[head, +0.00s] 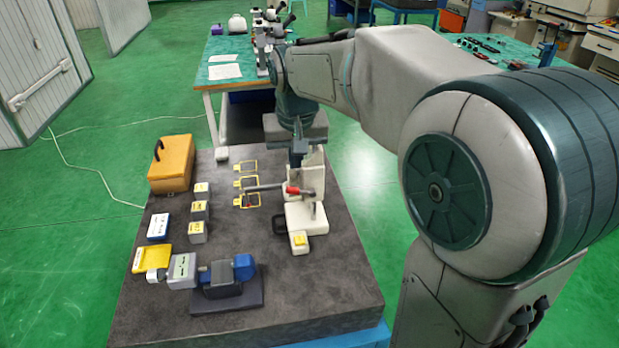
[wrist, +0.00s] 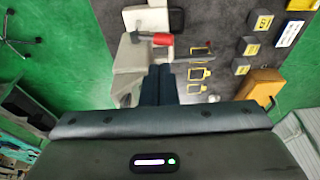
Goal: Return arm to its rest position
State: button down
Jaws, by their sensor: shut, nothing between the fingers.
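My arm reaches from the right of the head view over the back part of the dark table (head: 345,285). My gripper (head: 299,158) hangs down at the arm's end, above or just behind the white stand (head: 306,215) with a grey rod and a red piece. In the wrist view my gripper (wrist: 159,70) shows its two dark fingers together with nothing between them. The white stand also shows in the wrist view (wrist: 129,55), close beside the fingers. I cannot tell whether the fingers touch it.
A green-topped workbench (head: 225,45) stands behind. Green floor lies open at left.

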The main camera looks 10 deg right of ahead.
jog(key=shift+r, duration=0.15)
jog(key=s+d+f, duration=0.3)
jog(key=s, duration=0.7)
jog(key=s+d+f+t, duration=0.1)
jog(key=s+d+f, duration=0.2)
jog(key=s, duration=0.7)
jog(key=shift+s+d, duration=0.4)
jog(key=shift+d, duration=0.15)
